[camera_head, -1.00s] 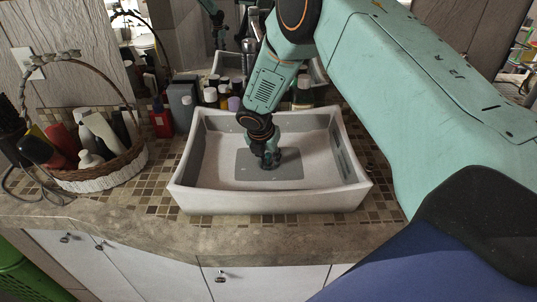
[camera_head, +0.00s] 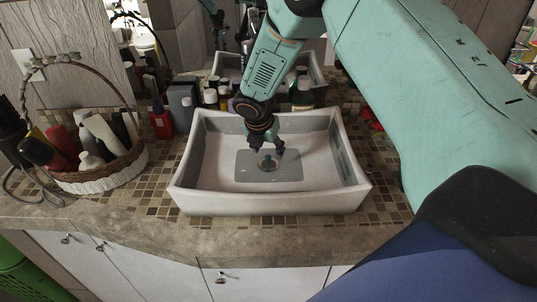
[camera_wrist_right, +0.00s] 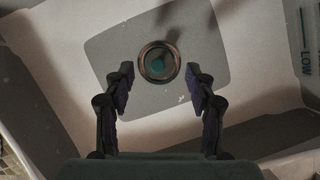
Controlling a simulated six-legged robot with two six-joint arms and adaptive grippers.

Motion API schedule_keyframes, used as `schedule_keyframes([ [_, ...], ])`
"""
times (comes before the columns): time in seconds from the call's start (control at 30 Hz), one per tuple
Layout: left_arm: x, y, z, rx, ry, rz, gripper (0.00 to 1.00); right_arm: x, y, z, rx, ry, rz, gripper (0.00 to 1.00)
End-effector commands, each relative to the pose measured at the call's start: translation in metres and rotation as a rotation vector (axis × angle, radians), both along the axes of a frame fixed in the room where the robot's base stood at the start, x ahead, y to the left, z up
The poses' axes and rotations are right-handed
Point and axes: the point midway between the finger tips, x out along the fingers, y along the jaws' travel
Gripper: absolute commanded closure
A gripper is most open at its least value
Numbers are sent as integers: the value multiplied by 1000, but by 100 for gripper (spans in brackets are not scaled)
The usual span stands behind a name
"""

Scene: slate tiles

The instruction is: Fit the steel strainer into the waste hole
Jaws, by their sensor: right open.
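The sink (camera_head: 192,165) is a white rectangular basin with a grey panel (camera_head: 290,172) on its floor. A round copper-brown rim (camera_wrist_right: 145,73) marks the waste hole in that panel. My left gripper is not in view.
A wicker basket (camera_head: 100,180) with bottles stands on the tiled counter to the left. Several bottles and a red bottle (camera_head: 162,122) line the back of the sink before a mirror. The sink's walls surround my right gripper. The front counter edge (camera_head: 180,238) is clear.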

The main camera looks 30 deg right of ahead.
Motion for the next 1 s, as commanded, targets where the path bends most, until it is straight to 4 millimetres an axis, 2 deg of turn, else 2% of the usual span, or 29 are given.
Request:
schedule_keyframes([
  [0.03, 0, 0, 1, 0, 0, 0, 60, -1, 4, 13, 0, -4, 2, 44],
  [0.2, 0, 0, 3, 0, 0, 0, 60, -10, 15, 45, -2, -3, 2, 44],
  [0.4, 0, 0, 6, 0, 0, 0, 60, -17, 24, 71, -2, -1, 2, 44],
  [0.6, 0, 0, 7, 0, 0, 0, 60, -20, 27, 79, -1, 1, 0, 44],
  [1.0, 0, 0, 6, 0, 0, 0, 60, -20, 27, 79, -1, 0, 1, 44],
])
